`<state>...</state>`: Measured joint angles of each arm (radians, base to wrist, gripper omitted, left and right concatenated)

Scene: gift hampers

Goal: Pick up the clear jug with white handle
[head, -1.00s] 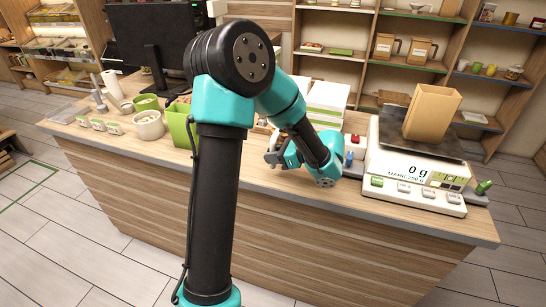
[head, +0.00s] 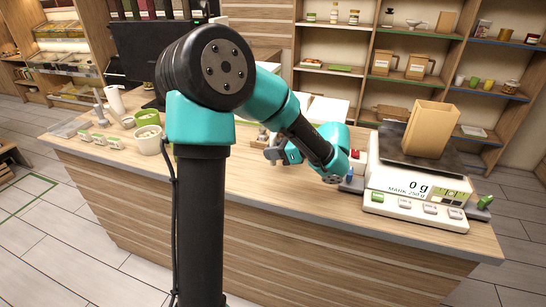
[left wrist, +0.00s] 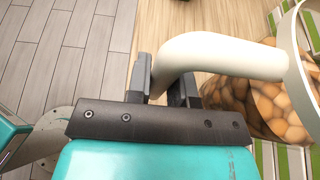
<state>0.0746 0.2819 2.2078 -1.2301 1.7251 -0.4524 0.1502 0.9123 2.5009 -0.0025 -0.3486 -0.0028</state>
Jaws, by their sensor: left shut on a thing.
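The clear jug (left wrist: 270,108) shows at the right of the left wrist view, with rounded brown pieces visible inside. Its thick white handle (left wrist: 220,55) reaches left between the dark fingers of my left gripper (left wrist: 163,85). The fingers are shut on the handle. In the head view my left gripper (head: 272,156) is over the wooden counter, left of the scale. The jug cannot be made out clearly there, as my arm covers much of that area. My right gripper is not in view.
A white scale (head: 415,208) reading 0 g carries a brown paper bag (head: 429,129) at the counter's right. A white bowl (head: 149,140) and small green-labelled items stand at the left. Green and white stripes (left wrist: 292,160) lie beneath the jug. The counter front (head: 300,245) is clear.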

